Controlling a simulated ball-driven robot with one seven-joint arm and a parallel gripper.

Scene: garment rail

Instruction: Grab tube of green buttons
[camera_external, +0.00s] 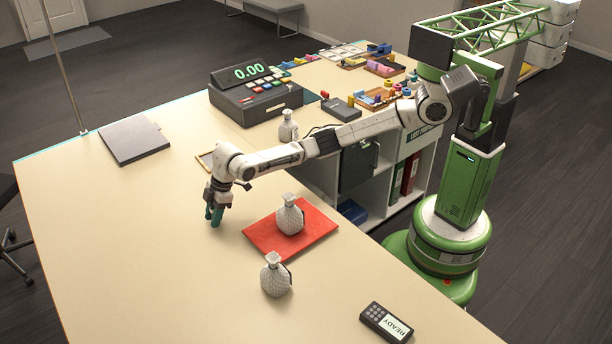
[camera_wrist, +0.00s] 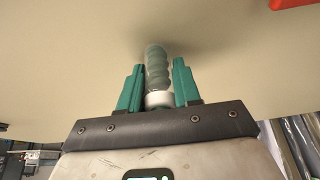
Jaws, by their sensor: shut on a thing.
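The tube of green buttons (camera_wrist: 157,68) is a clear tube with green discs stacked inside and a white cap at its near end. In the wrist view it sits between the two teal fingers of my gripper (camera_wrist: 158,85). My gripper is shut on it. In the external view my gripper (camera_external: 214,215) points down over the tabletop, left of the red mat, and the tube cannot be made out there. Whether the tube touches the table is not clear.
A red mat (camera_external: 262,238) bearing a textured white bottle (camera_external: 290,217) lies right of my gripper. Another bottle (camera_external: 275,276) stands in front of the mat. A cash register (camera_external: 253,98) and a grey folder (camera_external: 133,141) are farther back. The table's left side is clear.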

